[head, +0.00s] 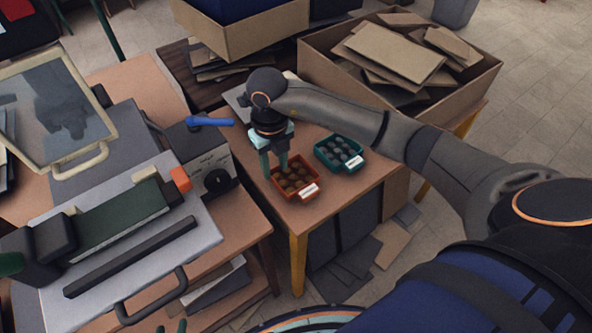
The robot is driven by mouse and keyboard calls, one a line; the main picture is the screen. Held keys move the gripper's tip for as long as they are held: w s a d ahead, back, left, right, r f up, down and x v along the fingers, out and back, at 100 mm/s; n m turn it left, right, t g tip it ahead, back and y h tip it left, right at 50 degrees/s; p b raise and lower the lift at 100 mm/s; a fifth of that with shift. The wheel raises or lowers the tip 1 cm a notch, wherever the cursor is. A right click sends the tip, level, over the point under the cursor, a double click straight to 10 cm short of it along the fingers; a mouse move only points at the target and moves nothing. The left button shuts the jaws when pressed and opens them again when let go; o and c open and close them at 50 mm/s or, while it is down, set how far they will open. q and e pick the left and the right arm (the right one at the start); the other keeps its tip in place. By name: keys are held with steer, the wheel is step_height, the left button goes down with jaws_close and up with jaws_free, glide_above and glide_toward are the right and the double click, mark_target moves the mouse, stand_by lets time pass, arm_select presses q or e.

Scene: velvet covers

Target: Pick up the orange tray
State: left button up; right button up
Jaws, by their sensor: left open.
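The orange tray (307,197) is a small open box with a white label on its near side. It stands on the wooden table and holds several dark round pieces. My right gripper (274,169) points down at the tray's far left corner, its two teal fingers at the rim. A gap shows between the fingers, but whether they grip the wall cannot be told.
A teal tray (352,167) with similar pieces stands just right of the orange one. A large cardboard box (440,104) of board scraps is behind. A press machine (204,235) with a control box (205,156) fills the left. My right arm crosses above the table.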

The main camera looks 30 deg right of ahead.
mark_target(281, 185)
step_height(281, 185, down, 3)
steer(key=shift+r, duration=0.1)
steer(key=f, duration=0.4)
steer(key=shift+s+d+f, duration=0.15)
steer(key=shift+s+d, duration=0.25)
steer(key=shift+f, duration=0.4)
jaws_close()
steer(key=shift+w, duration=0.1)
stand_by(0.6)
